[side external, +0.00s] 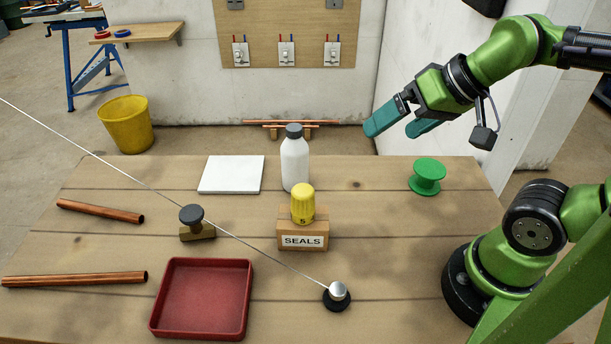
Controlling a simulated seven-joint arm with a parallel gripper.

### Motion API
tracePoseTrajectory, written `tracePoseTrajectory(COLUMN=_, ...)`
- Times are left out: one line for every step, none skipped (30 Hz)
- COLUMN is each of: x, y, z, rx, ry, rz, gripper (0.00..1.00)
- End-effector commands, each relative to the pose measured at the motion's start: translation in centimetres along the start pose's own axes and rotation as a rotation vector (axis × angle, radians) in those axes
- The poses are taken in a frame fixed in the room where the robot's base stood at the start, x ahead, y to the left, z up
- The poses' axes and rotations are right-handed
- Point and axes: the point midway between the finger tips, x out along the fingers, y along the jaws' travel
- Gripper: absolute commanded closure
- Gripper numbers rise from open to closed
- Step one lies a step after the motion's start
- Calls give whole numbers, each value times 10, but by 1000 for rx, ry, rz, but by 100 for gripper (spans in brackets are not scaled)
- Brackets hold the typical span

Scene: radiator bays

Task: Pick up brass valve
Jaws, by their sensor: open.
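The brass valve (197,232) is on the wooden table at left of centre, a small brass-coloured body topped by a dark grey round knob (191,214). My gripper (392,130) is open and empty, with teal fingers, raised above the table's far right part. It is well apart from the valve, to its right and farther back. A thin pale line crosses the picture at the valve; I cannot tell how far in front of it or above it the line is.
A red tray (203,333) is in front of the valve. A SEALS box (318,232) with a yellow cap (302,204), a white bottle (294,165) and a green spool (427,176) stand right. Copper pipes (75,280) lie left. The thin line reaches a silver ball (337,291).

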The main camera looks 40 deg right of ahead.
Motion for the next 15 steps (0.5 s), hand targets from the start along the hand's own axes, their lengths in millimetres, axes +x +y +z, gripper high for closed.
tracePoseTrajectory(x=0, y=-2, z=1, rx=-7, ry=-4, rz=-4, gripper=0)
tracePoseTrajectory(x=2, y=-4, z=3, rx=-15, ry=-16, rz=-6, gripper=0)
tracePoseTrajectory(x=8, y=-6, z=7, rx=-25, ry=-43, rz=-6, gripper=0)
tracePoseTrajectory(x=13, y=-8, z=10, rx=-34, ry=-68, rz=-6, gripper=0)
tracePoseTrajectory(x=17, y=-11, z=11, rx=-44, ry=-91, rz=-7, gripper=0)
tracePoseTrajectory(x=23, y=-18, z=10, rx=-63, ry=-121, rz=-10, gripper=0)
tracePoseTrajectory(x=28, y=-24, z=7, rx=-81, ry=-143, rz=-12, gripper=0)
tracePoseTrajectory(x=32, y=-31, z=4, rx=-99, ry=-167, rz=-12, gripper=0)
tracePoseTrajectory(x=40, y=-41, z=-1, rx=-121, ry=-199, rz=-10, gripper=0)
tracePoseTrajectory(x=46, y=-50, z=-4, rx=-135, ry=-224, rz=-6, gripper=0)
tracePoseTrajectory(x=52, y=-58, z=-8, rx=-147, ry=-246, rz=-2, gripper=0)
tracePoseTrajectory(x=60, y=-70, z=-14, rx=-158, ry=-274, rz=8, gripper=0)
tracePoseTrajectory(x=67, y=-79, z=-17, rx=-165, ry=-293, rz=16, gripper=0)
tracePoseTrajectory(x=75, y=-88, z=-20, rx=-172, ry=-312, rz=27, gripper=0)
tracePoseTrajectory(x=85, y=-101, z=-24, rx=-179, ry=-335, rz=43, gripper=0)
